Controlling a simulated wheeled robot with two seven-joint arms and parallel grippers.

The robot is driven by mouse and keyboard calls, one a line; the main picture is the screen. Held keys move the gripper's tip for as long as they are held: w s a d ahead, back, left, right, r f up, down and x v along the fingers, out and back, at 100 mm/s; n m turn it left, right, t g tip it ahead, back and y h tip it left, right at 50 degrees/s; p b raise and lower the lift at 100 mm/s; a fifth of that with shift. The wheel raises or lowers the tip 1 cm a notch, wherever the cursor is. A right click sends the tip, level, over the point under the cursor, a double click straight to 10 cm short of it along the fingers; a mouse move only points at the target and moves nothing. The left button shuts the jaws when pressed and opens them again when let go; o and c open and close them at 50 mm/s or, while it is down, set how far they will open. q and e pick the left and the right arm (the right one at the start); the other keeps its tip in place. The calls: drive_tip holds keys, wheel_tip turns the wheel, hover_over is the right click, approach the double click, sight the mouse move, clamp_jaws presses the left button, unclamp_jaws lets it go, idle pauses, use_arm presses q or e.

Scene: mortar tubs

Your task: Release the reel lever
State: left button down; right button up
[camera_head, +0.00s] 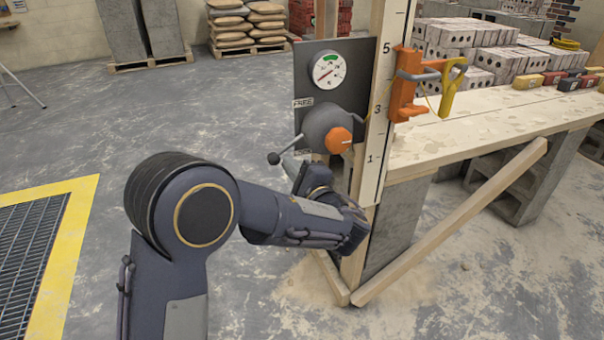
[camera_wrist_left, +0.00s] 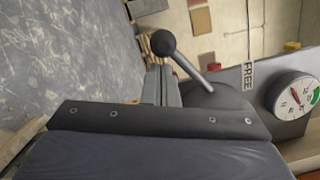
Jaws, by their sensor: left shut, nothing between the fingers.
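The reel is a grey drum (camera_head: 318,122) with an orange hub (camera_head: 338,140), mounted on a dark panel below a round dial (camera_head: 328,70). Its lever, a thin rod with a black ball knob (camera_head: 273,158), points down and left from the drum. The knob also shows in the left wrist view (camera_wrist_left: 163,42), with its rod running to the drum. A FREE label (camera_head: 303,103) sits on the panel's left edge, above the lever. My left gripper (camera_head: 291,160) is shut and empty close by the lever; contact cannot be told. My right gripper is out of view.
A wooden post (camera_head: 377,110) with height numbers stands right of the panel. An orange bracket (camera_head: 404,85) with a yellow handle is fixed to it. A plank-topped bench (camera_head: 490,125) and a diagonal brace (camera_head: 455,220) are to the right. The floor at left is open.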

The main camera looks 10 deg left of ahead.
sight(279, 151)
use_arm(q)
drive_tip(key=shift+a+r, duration=0.1)
idle(0.4)
drive_tip(key=shift+s+a+r+m+p, duration=0.1)
drive_tip(key=shift+m+p, duration=0.3)
